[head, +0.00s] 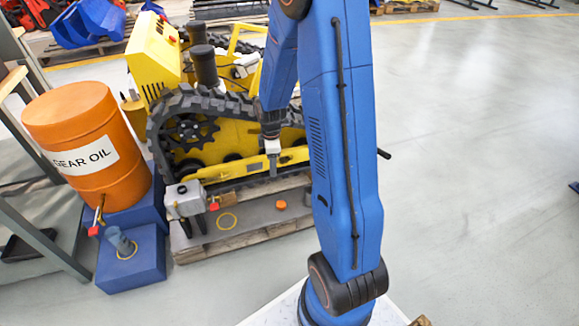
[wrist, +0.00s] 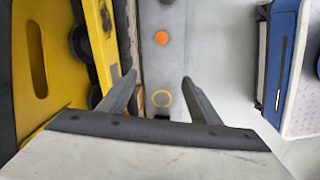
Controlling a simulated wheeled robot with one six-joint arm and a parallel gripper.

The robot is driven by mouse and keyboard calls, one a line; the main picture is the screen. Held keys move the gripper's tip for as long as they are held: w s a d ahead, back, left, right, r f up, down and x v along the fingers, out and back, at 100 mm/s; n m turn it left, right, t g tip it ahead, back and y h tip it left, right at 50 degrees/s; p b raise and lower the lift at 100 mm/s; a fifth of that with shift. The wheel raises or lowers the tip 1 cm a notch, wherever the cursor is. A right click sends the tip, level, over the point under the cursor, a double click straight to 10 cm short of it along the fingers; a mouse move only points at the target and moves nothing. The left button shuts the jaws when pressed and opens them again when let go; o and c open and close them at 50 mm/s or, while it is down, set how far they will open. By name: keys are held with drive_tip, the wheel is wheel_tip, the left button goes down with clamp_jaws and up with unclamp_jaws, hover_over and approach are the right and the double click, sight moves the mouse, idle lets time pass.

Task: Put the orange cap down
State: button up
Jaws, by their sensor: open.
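The orange cap (head: 280,204) lies on the grey board (head: 255,211) on a wooden pallet in front of the yellow tracked carrier (head: 225,168). In the wrist view the cap (wrist: 161,38) lies beyond my fingertips on the same grey strip. A yellow ring (head: 227,221) is on the board to the left of the cap, with nothing in it. The ring (wrist: 161,98) also shows between my fingers in the wrist view. My gripper (head: 272,166) is open and empty, above the board and close to the carrier's side. It is apart from the cap.
An orange gear oil drum (head: 88,143) and a blue stand (head: 130,262) with a grey fitting are further left. The carrier's black track (head: 205,103) rises behind the board.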

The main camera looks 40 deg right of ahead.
drive_tip(key=s+a+r+m+t, duration=0.1)
drive_tip(key=s+a+r+m, duration=0.25)
drive_tip(key=s+r, duration=0.45)
drive_tip(key=s+a+r+m+t, duration=0.1)
drive_tip(key=s+a+r+m, duration=0.25)
drive_tip(key=r, duration=0.85)
drive_tip(key=s+a+r+m, duration=0.2)
drive_tip(key=s+r+m, duration=0.1)
drive_tip(key=s, duration=0.6)
drive_tip(key=s+a+r+m+t, duration=0.1)
drive_tip(key=s+a+r+m, duration=0.2)
drive_tip(key=s+r, duration=0.2)
drive_tip(key=s, duration=0.3)
drive_tip(key=shift+s+t, duration=0.3)
drive_tip(key=shift+s, duration=0.05)
